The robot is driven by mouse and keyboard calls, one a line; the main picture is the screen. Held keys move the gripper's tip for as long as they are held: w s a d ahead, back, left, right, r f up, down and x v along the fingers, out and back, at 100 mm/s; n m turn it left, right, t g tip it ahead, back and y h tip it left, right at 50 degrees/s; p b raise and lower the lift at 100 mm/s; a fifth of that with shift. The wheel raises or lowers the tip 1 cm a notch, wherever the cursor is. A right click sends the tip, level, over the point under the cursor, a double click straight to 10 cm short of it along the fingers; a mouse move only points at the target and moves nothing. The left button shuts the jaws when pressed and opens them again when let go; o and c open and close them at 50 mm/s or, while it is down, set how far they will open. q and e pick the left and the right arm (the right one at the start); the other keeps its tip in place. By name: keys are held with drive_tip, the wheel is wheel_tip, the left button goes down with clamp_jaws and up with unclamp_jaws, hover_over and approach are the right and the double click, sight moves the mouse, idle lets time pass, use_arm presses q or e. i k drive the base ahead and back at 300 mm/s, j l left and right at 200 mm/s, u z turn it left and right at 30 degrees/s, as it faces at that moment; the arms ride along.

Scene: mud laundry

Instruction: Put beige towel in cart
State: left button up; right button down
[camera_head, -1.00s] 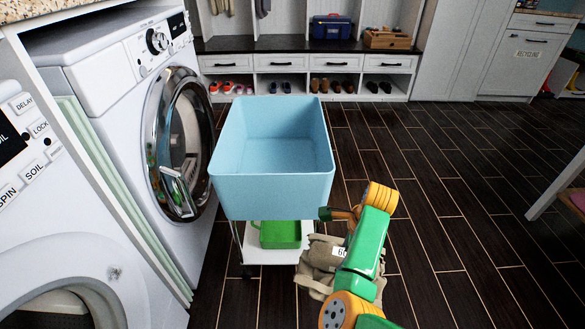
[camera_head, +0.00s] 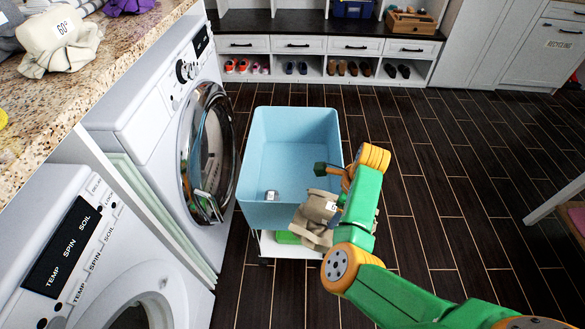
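The beige towel (camera_head: 313,217), a crumpled cloth with a white tag, hangs at my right gripper (camera_head: 330,177). The gripper appears shut on it, though the arm hides part of the grip. The towel is in front of the near right corner of the cart's light blue bin (camera_head: 288,127), overlapping its near wall in the head view. I cannot tell whether it clears the rim. The bin's visible inside is empty apart from a small grey-white item (camera_head: 271,195) near the front, which is unclear. My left gripper is not in view.
A second beige cloth tagged 60° (camera_head: 60,38) lies on the granite counter (camera_head: 130,50) at upper left. A front-loading washer (camera_head: 160,130) stands left of the cart. A shoe bench (camera_head: 320,55) is at the back. Dark floor (camera_head: 440,160) is open to the right.

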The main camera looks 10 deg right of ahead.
sight(299, 181)
drive_tip(key=i, duration=1.2)
